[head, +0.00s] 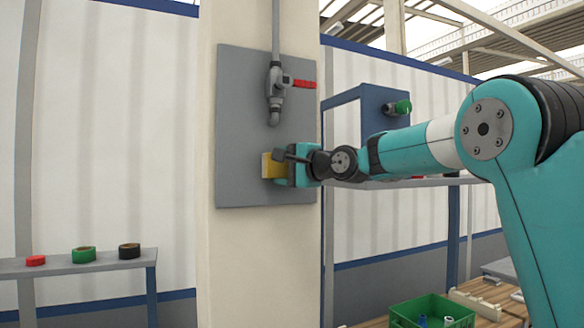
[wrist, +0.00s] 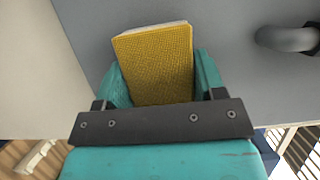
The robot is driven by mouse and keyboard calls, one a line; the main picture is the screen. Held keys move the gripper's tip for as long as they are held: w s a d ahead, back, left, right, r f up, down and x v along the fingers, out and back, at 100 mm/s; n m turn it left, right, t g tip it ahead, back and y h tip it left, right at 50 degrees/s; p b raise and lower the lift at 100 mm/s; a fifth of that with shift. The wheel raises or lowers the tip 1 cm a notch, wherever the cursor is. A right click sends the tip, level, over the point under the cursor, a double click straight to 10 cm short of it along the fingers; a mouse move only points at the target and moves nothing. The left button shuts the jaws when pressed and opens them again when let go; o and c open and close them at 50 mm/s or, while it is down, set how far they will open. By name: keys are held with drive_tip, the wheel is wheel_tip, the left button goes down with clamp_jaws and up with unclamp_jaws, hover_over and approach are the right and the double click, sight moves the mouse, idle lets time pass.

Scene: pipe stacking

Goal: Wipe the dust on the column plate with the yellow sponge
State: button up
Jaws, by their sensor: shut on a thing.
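The yellow sponge (head: 268,166) is held at the lower middle of the grey column plate (head: 240,110), below the pipe spout. In the wrist view the sponge (wrist: 158,62) sits between the two teal fingers, its far edge at or close to the plate (wrist: 225,30); I cannot tell for sure whether it touches. My gripper (head: 284,168) is shut on the sponge; it also shows in the wrist view (wrist: 160,88). No dust can be made out on the visible part of the plate. The area behind the sponge and gripper is hidden.
A grey pipe with a valve (head: 276,85) and red handle (head: 304,84) runs down the plate above my gripper. A shelf (head: 100,264) with several tape rolls stands at left. A green crate (head: 432,309) is at lower right, and a blue frame (head: 345,97) stands behind my arm.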

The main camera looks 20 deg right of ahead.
sight(234, 167)
drive_tip(key=shift+a, duration=4.65)
drive_tip(key=shift+s+a+f+b, duration=0.1)
drive_tip(key=shift+s+f+b, duration=0.05)
drive_tip(key=shift+b, duration=0.3)
drive_tip(key=shift+s+b, duration=1.5)
drive_tip(key=shift+s, duration=1.2)
drive_tip(key=s+b, duration=0.1)
drive_tip(key=s, duration=0.2)
